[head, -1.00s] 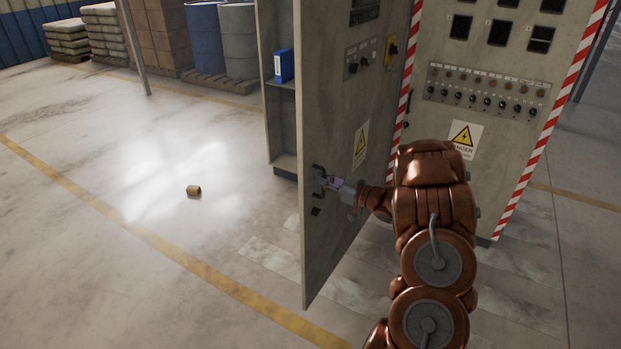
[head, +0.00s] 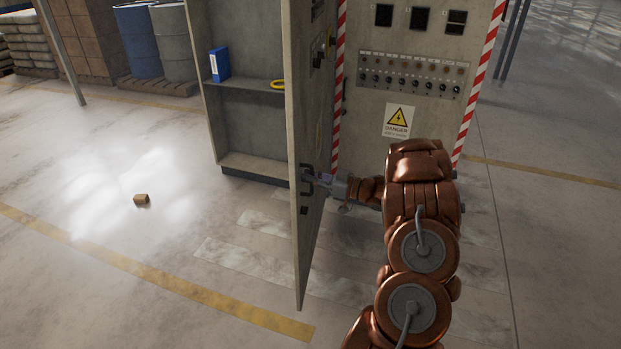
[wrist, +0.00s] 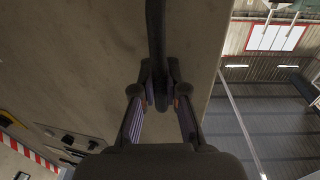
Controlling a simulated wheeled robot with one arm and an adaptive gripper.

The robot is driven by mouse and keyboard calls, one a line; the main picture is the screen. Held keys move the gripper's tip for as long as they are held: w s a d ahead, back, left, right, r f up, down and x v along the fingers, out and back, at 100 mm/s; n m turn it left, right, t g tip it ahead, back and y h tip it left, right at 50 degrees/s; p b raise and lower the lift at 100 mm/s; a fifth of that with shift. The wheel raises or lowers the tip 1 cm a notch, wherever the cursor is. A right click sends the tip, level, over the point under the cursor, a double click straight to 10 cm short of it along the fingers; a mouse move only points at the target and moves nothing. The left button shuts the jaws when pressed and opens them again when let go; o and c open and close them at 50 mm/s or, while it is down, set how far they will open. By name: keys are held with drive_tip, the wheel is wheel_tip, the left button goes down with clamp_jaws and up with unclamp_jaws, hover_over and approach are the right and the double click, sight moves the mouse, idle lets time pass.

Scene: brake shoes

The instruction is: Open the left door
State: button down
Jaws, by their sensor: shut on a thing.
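The left door (head: 305,130) of the grey cabinet stands swung out wide, seen almost edge-on in the head view. Shelves show behind it. A dark handle (head: 305,180) sits near the door's free edge. My gripper (head: 318,180) is at that handle, and my copper-coloured arm reaches in from the right. In the wrist view, my gripper (wrist: 161,100) has its two fingers closed around the dark vertical handle (wrist: 156,40). The door face (wrist: 90,60) fills the left of that view.
The control panel (head: 415,75) stands to the right. Barrels (head: 138,40) stand on a pallet behind.

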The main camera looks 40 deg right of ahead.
drive_tip(key=shift+a, duration=0.1)
drive_tip(key=c, duration=1.5)
unclamp_jaws()
drive_tip(key=shift+o, duration=0.2)
drive_tip(key=v, duration=1.2)
